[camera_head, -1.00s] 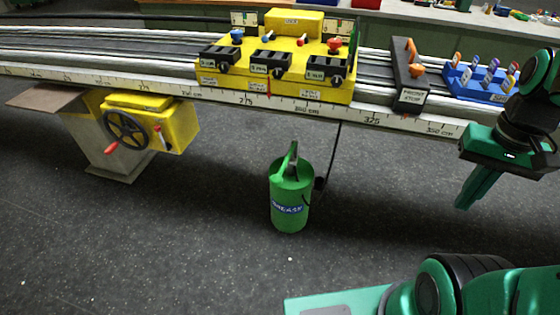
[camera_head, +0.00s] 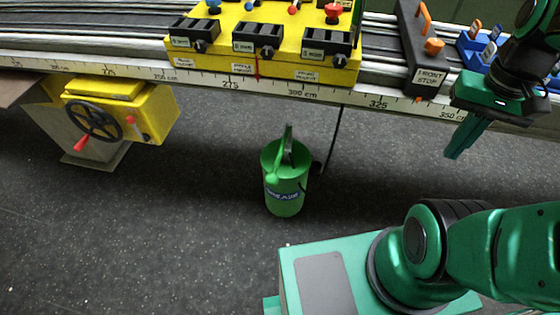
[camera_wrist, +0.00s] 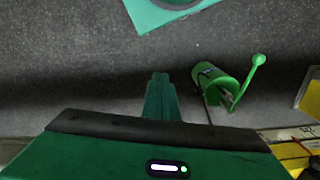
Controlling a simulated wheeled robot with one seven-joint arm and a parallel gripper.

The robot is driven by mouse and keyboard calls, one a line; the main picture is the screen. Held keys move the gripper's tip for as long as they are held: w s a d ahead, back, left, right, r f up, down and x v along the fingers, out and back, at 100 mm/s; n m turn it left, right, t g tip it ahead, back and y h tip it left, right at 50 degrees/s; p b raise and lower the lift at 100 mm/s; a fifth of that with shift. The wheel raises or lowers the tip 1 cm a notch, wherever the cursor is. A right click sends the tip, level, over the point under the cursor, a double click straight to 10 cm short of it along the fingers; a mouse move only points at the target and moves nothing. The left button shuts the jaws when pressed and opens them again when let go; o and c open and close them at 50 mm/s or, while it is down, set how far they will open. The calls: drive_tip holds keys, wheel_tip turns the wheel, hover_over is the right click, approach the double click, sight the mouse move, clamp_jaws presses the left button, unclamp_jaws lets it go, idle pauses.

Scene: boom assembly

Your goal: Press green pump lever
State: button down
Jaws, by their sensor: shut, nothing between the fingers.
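The green grease pump (camera_head: 285,184) is a can standing upright on the dark floor, below the rail, in the head view. Its green lever (camera_head: 287,143) rises from the top, with a rounded end low at the front. In the wrist view the pump (camera_wrist: 214,82) is right of my fingers, and its lever (camera_wrist: 246,84) ends in a ball. My gripper (camera_head: 453,156) is shut and empty, pointing down at the right of the head view. It is well apart from the pump. My gripper's closed fingers (camera_wrist: 158,78) also show in the wrist view.
The long rail (camera_head: 130,70) with a ruler crosses above the pump. It carries a yellow block (camera_head: 270,62) and a black front stop (camera_head: 424,60). A yellow handwheel box (camera_head: 150,112) hangs at left. A black hose (camera_head: 336,135) runs behind the pump. Floor between gripper and pump is clear.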

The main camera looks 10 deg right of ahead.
drive_tip(key=shift+d, duration=0.2)
drive_tip(key=w+a+f+n+g+y, duration=0.1)
drive_tip(key=w+a+f+n, duration=0.2)
drive_tip(key=w+a+n, duration=0.3)
drive_tip(key=w+a+f+n+y, duration=0.2)
drive_tip(key=w+a+f+n, duration=0.15)
drive_tip(key=w, duration=0.35)
drive_tip(key=w+a+f+n+g+y, duration=0.1)
drive_tip(key=w+a+f+n, duration=0.3)
drive_tip(key=w, duration=0.3)
drive_tip(key=w+a+f+n+y, duration=0.1)
drive_tip(key=a+f+n, duration=0.1)
drive_tip(key=a, duration=0.3)
drive_tip(key=w+a+f+n+g+y, duration=0.1)
drive_tip(key=w+a+f+n, duration=0.1)
drive_tip(key=a, duration=0.4)
drive_tip(key=shift+f+n+y, duration=0.4)
drive_tip(key=shift+f+n, duration=0.35)
drive_tip(key=shift+f, duration=0.05)
